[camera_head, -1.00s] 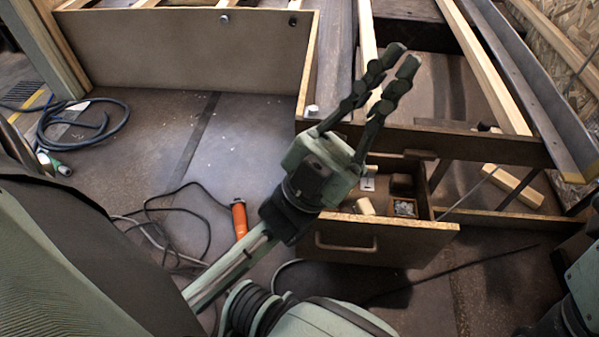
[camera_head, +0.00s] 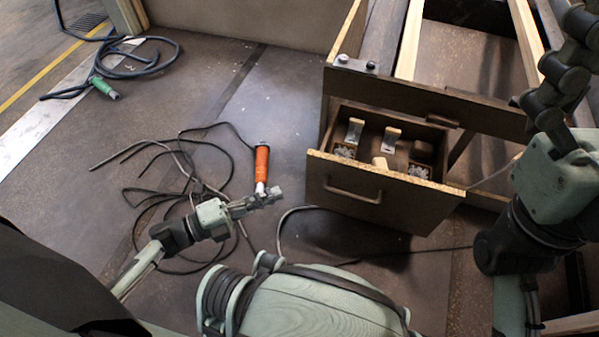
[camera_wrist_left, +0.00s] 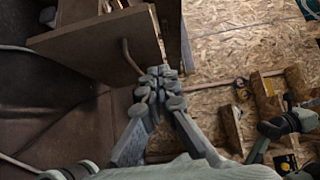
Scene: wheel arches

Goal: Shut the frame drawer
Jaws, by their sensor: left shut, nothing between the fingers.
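The frame drawer (camera_head: 385,195) stands pulled out below the dark wooden frame rail (camera_head: 430,97). Its brown front has a bar handle (camera_head: 352,192), and small items show inside. The drawer front also shows in the left wrist view (camera_wrist_left: 95,45), with its curved handle (camera_wrist_left: 131,58). My left gripper (camera_head: 268,198) is shut and empty, to the left of the drawer front in the head view. Its closed fingertips also show in the left wrist view (camera_wrist_left: 158,80), appearing close to the drawer front; contact is unclear. My right gripper (camera_head: 560,75) is at the right edge, partly cut off.
An orange-handled tool (camera_head: 262,170) and tangled dark cables (camera_head: 170,195) lie on the floor around my left gripper. A blue hose (camera_head: 135,62) lies at the back left. The floor left of the drawer is partly clear.

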